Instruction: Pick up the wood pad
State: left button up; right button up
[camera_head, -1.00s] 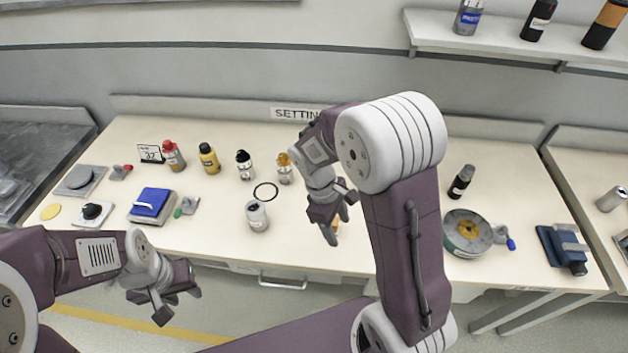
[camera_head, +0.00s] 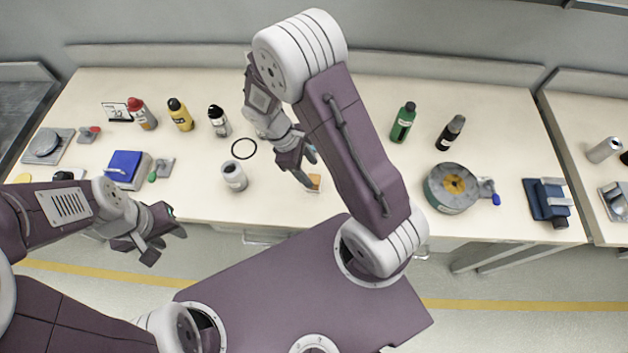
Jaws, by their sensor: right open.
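A small orange-brown block (camera_head: 314,182), which looks like the wood pad, lies near the front edge of the table (camera_head: 375,190). It sits on or beside a pale piece, and my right gripper partly covers it. My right gripper (camera_head: 311,169) is open and points down just behind and left of the block. I cannot tell whether it touches the block. My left gripper (camera_head: 168,243) is open and empty, in front of the table's front edge at the left.
A grey canister (camera_head: 234,177) and a black ring (camera_head: 243,149) lie left of my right gripper. A green bottle (camera_head: 403,122), a dark bottle (camera_head: 450,133) and a round grey-green device (camera_head: 451,188) stand to the right. A blue-topped box (camera_head: 126,169) is at the left.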

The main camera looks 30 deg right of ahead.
aim_at(314, 179)
jog(key=x, duration=0.4)
jog(key=shift+s+a, duration=0.25)
jog(key=shift+a, duration=0.1)
jog(key=shift+d+f, duration=0.2)
jog(key=shift+f, duration=0.3)
grip_shut()
jog(key=shift+r, duration=0.55)
notch_tip(314, 179, up, 3)
jog(key=shift+w+f, duration=0.1)
jog(key=s+d+r, duration=0.4)
jog(key=s+r, duration=0.3)
jog(key=s, duration=0.4)
jog(key=shift+r, duration=0.1)
